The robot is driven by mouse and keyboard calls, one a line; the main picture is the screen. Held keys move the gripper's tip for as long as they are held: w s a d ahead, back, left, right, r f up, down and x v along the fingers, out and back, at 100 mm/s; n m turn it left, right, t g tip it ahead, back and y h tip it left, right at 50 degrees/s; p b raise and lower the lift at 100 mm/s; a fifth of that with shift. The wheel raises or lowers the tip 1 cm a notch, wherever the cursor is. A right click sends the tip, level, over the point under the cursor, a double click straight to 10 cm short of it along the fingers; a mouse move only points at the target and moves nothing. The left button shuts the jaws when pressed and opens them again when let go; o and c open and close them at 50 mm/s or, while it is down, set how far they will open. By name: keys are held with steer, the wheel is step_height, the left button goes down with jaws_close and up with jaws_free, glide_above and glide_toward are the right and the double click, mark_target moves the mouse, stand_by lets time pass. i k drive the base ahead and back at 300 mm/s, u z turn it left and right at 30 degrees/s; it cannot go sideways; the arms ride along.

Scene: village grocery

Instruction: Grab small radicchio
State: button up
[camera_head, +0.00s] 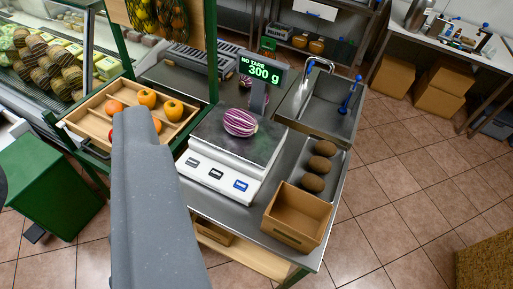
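A purple and white striped radicchio (240,122) lies on the dark plate of a white scale (213,178) in the middle of the view. The scale's display (262,71) reads 300 g with "NO TARE" above it. A second small purple-and-white piece shows behind the display, partly hidden by it. A grey part of my own arm rises from the bottom left, ending left of the scale and apart from the radicchio. No gripper fingers show.
A wooden tray (72,123) of orange fruit is left of the scale. An open cardboard box (297,216) and brown oval items (318,164) are right of it. A sink with a tap (314,66) is behind.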

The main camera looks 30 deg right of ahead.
mark_target(239, 123)
steer(key=z, duration=0.05)
steer(key=i, duration=0.8)
steer(key=k, duration=0.95)
steer(key=z, duration=0.55)
steer(key=i, duration=1)
steer(key=u, duration=0.1)
